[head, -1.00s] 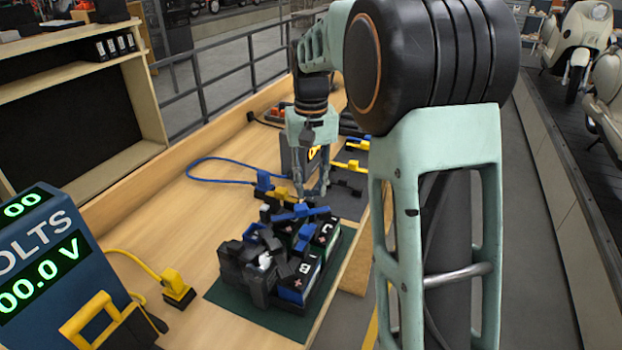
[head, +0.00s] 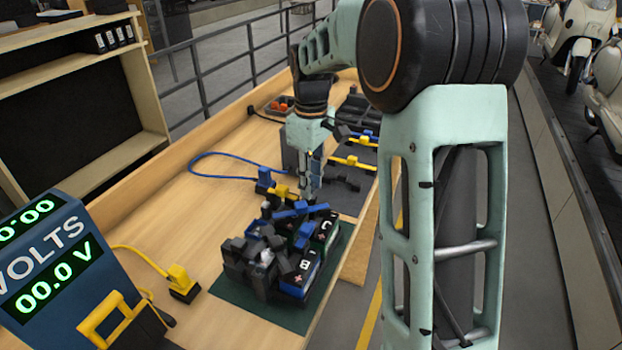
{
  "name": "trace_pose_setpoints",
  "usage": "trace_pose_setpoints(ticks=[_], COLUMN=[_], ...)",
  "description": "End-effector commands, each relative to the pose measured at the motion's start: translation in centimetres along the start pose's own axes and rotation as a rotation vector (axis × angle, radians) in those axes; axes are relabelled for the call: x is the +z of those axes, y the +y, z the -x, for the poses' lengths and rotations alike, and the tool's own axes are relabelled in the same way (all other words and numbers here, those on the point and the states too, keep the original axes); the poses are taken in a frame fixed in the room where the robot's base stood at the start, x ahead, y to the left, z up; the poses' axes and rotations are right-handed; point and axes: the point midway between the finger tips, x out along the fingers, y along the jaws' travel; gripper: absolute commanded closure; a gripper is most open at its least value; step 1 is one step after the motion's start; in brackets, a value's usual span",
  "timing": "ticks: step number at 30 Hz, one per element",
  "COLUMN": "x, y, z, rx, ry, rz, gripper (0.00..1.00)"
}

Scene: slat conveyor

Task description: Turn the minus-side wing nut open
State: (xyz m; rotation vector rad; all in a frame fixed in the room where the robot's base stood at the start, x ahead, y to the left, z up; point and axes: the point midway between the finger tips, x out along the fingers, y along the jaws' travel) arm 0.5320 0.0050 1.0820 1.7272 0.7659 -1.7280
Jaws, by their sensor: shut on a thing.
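My gripper (head: 309,190) points down at the far end of a cluster of dark battery blocks (head: 325,232) with blue and black parts on top. Its fingers are close together, shut on a small part, taken to be the minus-side wing nut. The fingers hide that part, and it is too small to make out. A blue bar (head: 298,210) lies across the top of the blocks just below the fingertips. The front blocks carry a letter B, a letter C and red plus marks. The blocks stand on a dark green mat (head: 235,290).
A yellow clamp (head: 281,192) and a blue clamp (head: 264,178) with a blue cable stand left of my gripper. A yellow clamp (head: 181,281) and a voltmeter (head: 50,265) are at the front left. Dark tools lie behind, on a grey mat (head: 350,200). The bench's left middle is clear.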

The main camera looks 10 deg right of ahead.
Motion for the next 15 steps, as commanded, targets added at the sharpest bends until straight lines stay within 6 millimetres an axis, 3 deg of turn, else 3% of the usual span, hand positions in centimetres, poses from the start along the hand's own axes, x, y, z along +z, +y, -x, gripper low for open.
trace_pose_setpoints(ticks=[15], x=[-0.12], y=[0.05], z=[0.12], rx=[0.003], ry=[0.003], rz=[0.125], gripper=[0.99])
